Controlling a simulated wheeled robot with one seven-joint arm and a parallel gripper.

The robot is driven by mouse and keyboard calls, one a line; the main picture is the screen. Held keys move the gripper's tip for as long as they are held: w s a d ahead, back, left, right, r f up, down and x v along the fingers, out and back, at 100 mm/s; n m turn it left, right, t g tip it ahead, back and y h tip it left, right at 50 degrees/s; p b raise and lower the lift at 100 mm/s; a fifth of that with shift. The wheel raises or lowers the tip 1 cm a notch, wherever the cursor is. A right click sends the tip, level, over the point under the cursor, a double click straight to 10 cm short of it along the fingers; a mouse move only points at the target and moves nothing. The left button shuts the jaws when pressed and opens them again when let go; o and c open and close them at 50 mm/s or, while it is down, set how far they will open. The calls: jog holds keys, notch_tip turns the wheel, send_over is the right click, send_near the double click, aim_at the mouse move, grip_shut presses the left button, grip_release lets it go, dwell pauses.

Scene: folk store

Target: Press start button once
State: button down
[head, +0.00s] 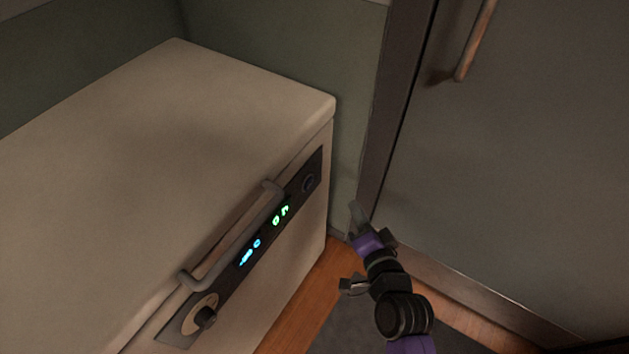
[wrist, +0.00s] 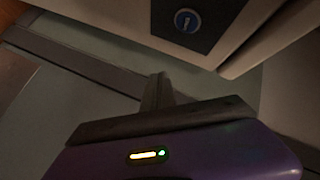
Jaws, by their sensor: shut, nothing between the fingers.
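The start button looks to be the round button (head: 309,183) at the right end of the dark control panel on the front of a beige chest-like appliance (head: 180,140). In the wrist view the round blue-ringed button (wrist: 187,20) with a light vertical mark sits at the top, a little right of centre. My gripper (head: 357,212) is shut and empty, right of the panel and apart from it. In the wrist view my gripper's fingers (wrist: 157,90) point up the picture, below and left of the button, not touching it.
The panel also carries a lit blue and green display (head: 264,234) and a knob (head: 205,317) at its left end. A bar handle (head: 232,240) stands out in front of the panel. A large grey door (head: 520,150) with a handle (head: 474,40) closes off the right side.

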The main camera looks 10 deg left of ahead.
aim_at(309, 184)
jog(key=w+a+p, duration=0.2)
jog(key=a+p, duration=0.2)
jog(key=a, duration=0.4)
jog(key=shift+w+a, duration=0.2)
jog(key=shift+w, duration=0.2)
dwell(0.6)
jog(key=shift+w+a+f+b, duration=0.1)
jog(key=shift+a+b, duration=0.1)
jog(key=shift+b, duration=0.15)
dwell(1.4)
jog(key=shift+w+a+b, duration=0.1)
jog(key=shift+a+b, duration=0.15)
jog(key=shift+b, duration=0.05)
